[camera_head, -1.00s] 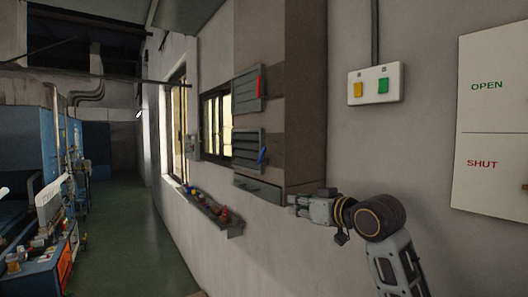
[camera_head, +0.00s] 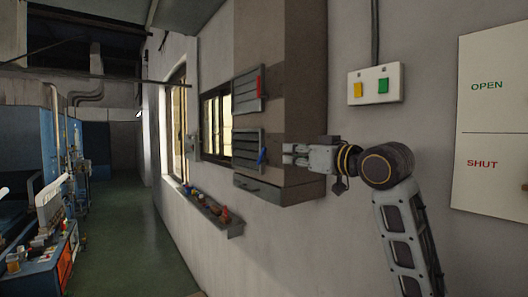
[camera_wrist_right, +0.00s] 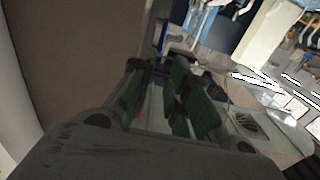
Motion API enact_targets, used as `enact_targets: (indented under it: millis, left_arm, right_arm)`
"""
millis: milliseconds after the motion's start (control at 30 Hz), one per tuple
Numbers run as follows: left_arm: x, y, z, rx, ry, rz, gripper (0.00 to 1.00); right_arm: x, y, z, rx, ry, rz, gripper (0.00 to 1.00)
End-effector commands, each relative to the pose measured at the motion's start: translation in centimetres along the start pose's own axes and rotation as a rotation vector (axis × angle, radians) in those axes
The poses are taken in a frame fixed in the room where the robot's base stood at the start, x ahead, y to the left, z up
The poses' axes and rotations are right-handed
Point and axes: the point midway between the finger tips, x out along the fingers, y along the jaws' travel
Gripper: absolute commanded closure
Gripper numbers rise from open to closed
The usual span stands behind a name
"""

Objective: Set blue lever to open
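The blue lever (camera_head: 262,157) sits low on the right end of the lower grey slatted panel (camera_head: 246,137), on the side of a brown wall cabinet. It slants a little. My right gripper (camera_head: 287,154) is just right of the lever at about its height, with a visible gap between them. Its fingers point left and look parted, with nothing between them. In the right wrist view, the gripper's dark green fingers (camera_wrist_right: 165,98) stand apart. A small blue piece (camera_wrist_right: 163,36) shows beyond them, perhaps the lever. My left gripper is not seen.
A red lever (camera_head: 259,87) is upright on the upper slatted panel. A wall sign (camera_head: 490,125) reads OPEN above and SHUT below. A switch box (camera_head: 375,84) has yellow and green buttons. A narrow shelf (camera_head: 204,210) with small items runs below. Floor at left is clear.

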Motion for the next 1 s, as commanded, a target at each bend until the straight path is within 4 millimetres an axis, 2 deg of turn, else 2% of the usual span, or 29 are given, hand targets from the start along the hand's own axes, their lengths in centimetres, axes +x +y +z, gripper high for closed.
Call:
enact_targets:
  millis: [367,1000]
  left_arm:
    - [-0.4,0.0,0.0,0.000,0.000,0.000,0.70]
    - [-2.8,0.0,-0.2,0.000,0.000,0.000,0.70]
  right_arm:
    - [1.1,0.0,0.0,0.002,-0.002,-0.001,0.82]
    - [8.6,0.0,-0.1,0.002,-0.003,-0.001,0.82]
